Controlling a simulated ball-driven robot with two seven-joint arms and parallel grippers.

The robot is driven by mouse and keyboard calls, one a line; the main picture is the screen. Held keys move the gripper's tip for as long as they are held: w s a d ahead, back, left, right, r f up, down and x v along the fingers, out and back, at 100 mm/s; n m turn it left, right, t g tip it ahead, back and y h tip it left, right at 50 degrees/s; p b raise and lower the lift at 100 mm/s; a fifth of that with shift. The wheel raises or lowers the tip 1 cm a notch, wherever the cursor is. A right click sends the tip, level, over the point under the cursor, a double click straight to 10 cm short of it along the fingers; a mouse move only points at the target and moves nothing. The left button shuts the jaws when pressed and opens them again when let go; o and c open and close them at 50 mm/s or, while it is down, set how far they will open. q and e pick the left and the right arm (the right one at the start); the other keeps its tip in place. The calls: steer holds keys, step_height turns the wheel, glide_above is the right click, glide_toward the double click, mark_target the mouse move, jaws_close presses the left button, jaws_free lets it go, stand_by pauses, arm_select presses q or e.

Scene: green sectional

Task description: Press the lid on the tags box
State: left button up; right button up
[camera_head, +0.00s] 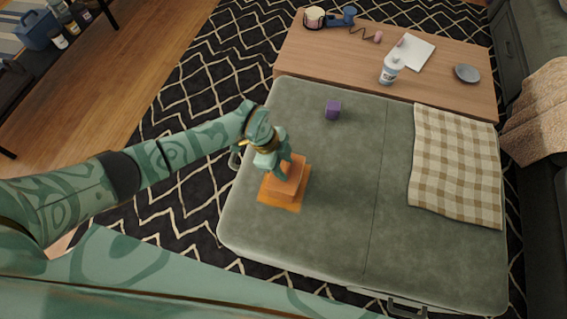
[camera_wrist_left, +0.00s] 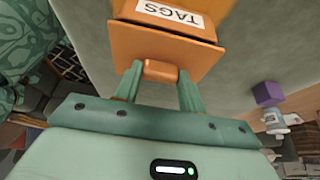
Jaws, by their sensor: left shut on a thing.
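The orange tags box (camera_wrist_left: 192,6), with a white "TAGS" label, shows at the top of the left wrist view. Its orange lid (camera_wrist_left: 165,46) is a flat square plate with a small knob (camera_wrist_left: 160,71). My left gripper (camera_wrist_left: 160,75) is shut on this knob, one finger on each side. In the head view, my left gripper (camera_head: 282,168) reaches down over the orange lid (camera_head: 288,182), which lies over the box on the grey-green ottoman. I cannot tell whether the lid is fully seated. My right gripper is not in view.
A flat orange patch (camera_head: 279,198) lies under the box on the ottoman (camera_head: 345,215). A purple cube (camera_head: 333,109) stands farther back and a checked cloth (camera_head: 455,165) lies at right. The ottoman's middle is clear. A wooden table (camera_head: 440,92) with a white bottle (camera_head: 391,69) stands behind.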

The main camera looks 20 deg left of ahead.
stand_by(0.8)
arm_select(q)
steer(key=shift+f+p, duration=0.45)
steer(key=shift+p, duration=0.1)
stand_by(1.1)
steer(key=o, duration=1.5)
